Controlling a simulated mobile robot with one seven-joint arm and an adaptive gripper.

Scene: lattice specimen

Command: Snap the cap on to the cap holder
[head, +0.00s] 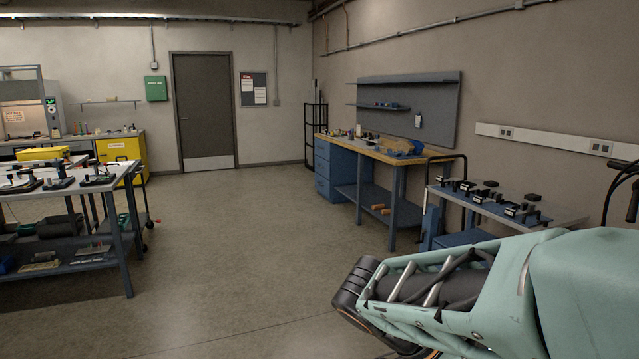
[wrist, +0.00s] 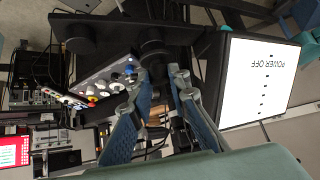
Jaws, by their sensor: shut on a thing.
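In the wrist view my gripper (wrist: 160,80) reaches away from the camera, its two blue-grey fingers on either side of a dark part. The fingers are shut on a black rounded piece (wrist: 153,52) at their tips, which may be the cap. Much of it is hidden by the fingers and blends into the black bar (wrist: 110,25) behind it, so I cannot tell whether they touch. I cannot make out the cap holder with certainty. In the head view only my pale green arm shows at lower right; the gripper is out of frame.
In the wrist view a screen reading "POWER OFF" (wrist: 262,80) stands close at right. A panel with coloured knobs (wrist: 105,85) lies close at left, with cluttered equipment beyond. In the head view, benches (head: 395,155) line the wall and the middle floor (head: 230,230) is clear.

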